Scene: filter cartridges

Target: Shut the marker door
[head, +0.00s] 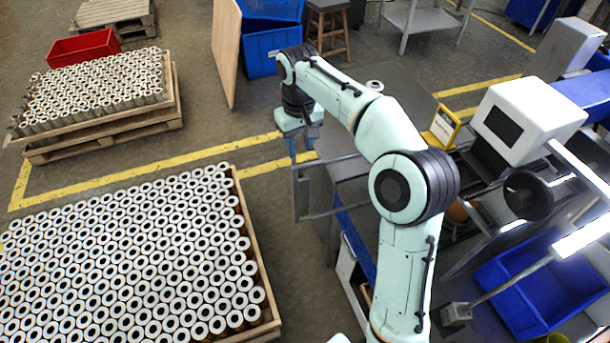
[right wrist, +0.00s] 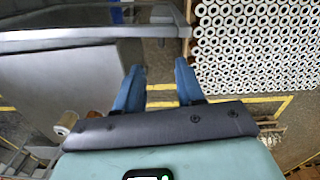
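A grey metal frame (head: 301,197), which looks like the marker door, sticks out to the left from the grey bench and stands open. In the right wrist view, a grey bar of it (right wrist: 85,38) crosses the top, beyond the fingertips. My right gripper (head: 303,156) points down close to the outer end of this frame. Its two blue fingers (right wrist: 158,78) are apart with only floor showing between them. I cannot tell whether a finger touches the frame. My left gripper is not in view.
A pallet of white-topped filter cartridges (head: 130,260) fills the lower left. A white box with a dark screen (head: 545,122), a yellow stand (head: 441,127) and a blue bin (head: 545,285) are on the right. Open floor lies between the pallet and the bench.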

